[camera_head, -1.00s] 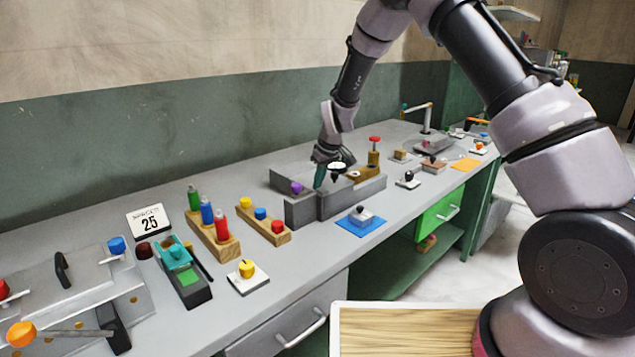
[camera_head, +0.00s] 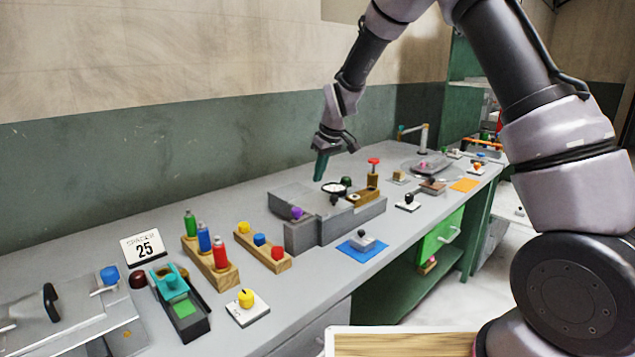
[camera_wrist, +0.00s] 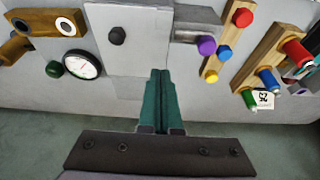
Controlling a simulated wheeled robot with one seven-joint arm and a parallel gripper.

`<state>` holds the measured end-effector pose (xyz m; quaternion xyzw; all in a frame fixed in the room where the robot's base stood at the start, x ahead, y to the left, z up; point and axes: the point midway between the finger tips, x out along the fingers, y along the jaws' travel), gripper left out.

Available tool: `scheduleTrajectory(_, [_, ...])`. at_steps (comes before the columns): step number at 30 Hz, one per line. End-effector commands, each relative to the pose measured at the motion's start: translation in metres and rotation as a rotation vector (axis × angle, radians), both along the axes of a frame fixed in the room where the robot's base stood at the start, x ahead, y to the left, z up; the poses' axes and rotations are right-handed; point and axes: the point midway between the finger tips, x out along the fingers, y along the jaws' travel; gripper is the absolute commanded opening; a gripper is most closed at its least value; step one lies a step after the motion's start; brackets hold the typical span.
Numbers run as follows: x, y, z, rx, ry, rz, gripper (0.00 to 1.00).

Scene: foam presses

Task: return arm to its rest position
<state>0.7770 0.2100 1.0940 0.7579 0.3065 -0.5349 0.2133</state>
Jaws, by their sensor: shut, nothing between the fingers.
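My gripper (camera_head: 320,166) is above the grey foam press (camera_head: 330,208) on the bench, toward the wall side. Its teal fingers are together with nothing between them, and they also show shut in the wrist view (camera_wrist: 158,100). The fingers point down with a slight tilt and look clear of the press. My arm reaches in from the upper right. In the wrist view the press's light grey plate (camera_wrist: 130,45) with a dark knob lies beyond the fingertips.
Left are a wooden rack of bottles (camera_head: 212,262), a wooden block with coloured knobs (camera_head: 262,246) and a "25" sign (camera_head: 143,247). A blue mat (camera_head: 361,248) lies in front.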

Motion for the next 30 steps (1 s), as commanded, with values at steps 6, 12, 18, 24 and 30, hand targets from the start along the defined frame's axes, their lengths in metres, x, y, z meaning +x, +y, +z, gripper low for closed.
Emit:
scheduleTrajectory(6, [-0.023, -0.061, 0.085, 0.070, -0.018, -0.178, 0.00])
scheduleTrajectory(12, [-0.075, -0.130, 0.161, 0.152, -0.029, -0.393, 0.00])
scheduleTrajectory(18, [-0.143, -0.189, 0.212, 0.234, -0.046, -0.603, 0.00])
scheduleTrajectory(24, [-0.220, -0.234, 0.236, 0.316, -0.069, -0.807, 0.00])
scheduleTrajectory(30, [-0.281, -0.259, 0.238, 0.383, -0.089, -0.968, 0.00])
